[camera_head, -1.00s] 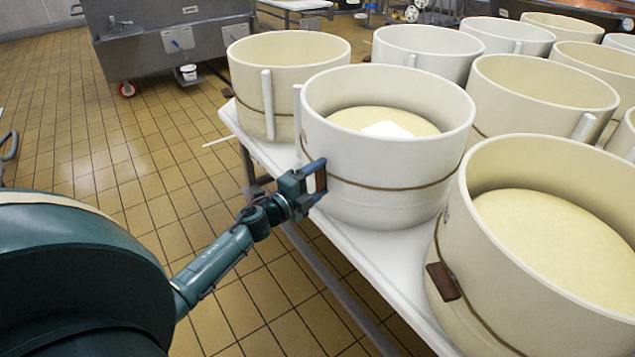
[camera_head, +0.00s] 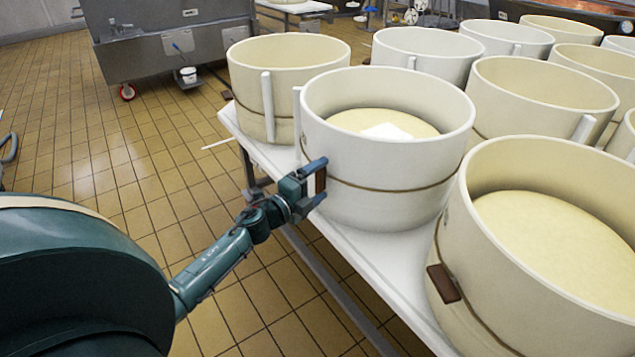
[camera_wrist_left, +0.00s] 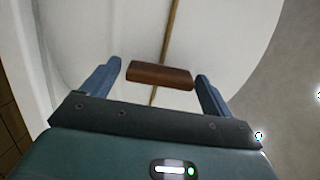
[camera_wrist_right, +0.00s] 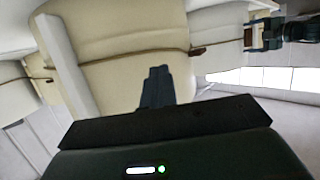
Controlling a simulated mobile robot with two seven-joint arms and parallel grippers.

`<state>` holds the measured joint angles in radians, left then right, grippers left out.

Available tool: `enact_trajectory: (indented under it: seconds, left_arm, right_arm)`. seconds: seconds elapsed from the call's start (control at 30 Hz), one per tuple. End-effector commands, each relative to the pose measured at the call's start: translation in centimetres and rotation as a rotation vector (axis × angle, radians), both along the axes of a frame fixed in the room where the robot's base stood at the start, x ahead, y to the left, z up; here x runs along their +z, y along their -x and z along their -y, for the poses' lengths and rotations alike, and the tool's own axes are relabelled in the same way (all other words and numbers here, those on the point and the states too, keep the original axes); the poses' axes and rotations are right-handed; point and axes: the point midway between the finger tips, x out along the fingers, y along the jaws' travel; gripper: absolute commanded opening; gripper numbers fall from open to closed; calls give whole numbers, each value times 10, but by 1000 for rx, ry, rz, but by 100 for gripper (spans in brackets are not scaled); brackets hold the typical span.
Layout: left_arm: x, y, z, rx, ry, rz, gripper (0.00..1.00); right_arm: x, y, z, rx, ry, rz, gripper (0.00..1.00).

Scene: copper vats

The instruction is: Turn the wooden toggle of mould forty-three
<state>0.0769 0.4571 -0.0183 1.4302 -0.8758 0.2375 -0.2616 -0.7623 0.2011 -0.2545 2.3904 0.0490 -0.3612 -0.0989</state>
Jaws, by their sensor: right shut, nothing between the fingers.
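A cream mould (camera_head: 390,208) holding pale curd with a white sheet on it stands on the table, a brown cord around it. Its wooden toggle (camera_wrist_left: 160,75) sits on the cord. My left gripper (camera_head: 322,179) is open with its fingers either side of this toggle; in the left wrist view a gap shows at the left finger, with the right finger (camera_wrist_left: 207,95) close to the toggle's end. My right gripper (camera_wrist_right: 158,72) is shut and empty before a cream mould with a toggle (camera_wrist_right: 203,51); the head view does not show it. I cannot read any mould number.
The front right mould (camera_head: 560,270) has its own toggle (camera_head: 443,283). Several more moulds stand close together behind on the white table (camera_head: 350,260). A grey steel vat (camera_head: 165,50) stands at the back left.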

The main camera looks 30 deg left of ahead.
Motion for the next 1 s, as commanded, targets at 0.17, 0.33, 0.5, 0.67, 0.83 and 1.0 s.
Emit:
enact_trajectory:
  seconds: [0.17, 0.33, 0.5, 0.67, 0.83, 1.0]
  left_arm:
    - [0, 0, 0, 1, 2, 0, 90]
    - [0, 4, -1, 2, 3, -1, 90]
    - [0, 26, -5, 2, 3, -4, 90]
    - [0, 60, -11, 1, 3, -5, 90]
    - [-1, 95, -18, 1, 3, -4, 90]
    - [-1, 119, -22, 1, 3, -3, 90]
  right_arm:
    - [0, 0, 0, 0, 0, 1, 0]
    - [1, 0, 0, 0, 0, 1, 0]
    - [5, 0, 0, -3, -7, 3, 0]
    - [9, 0, 2, -9, -14, 4, 0]
    - [12, 2, 3, -14, -22, 6, 0]
    - [14, 2, 4, -19, -25, 8, 0]
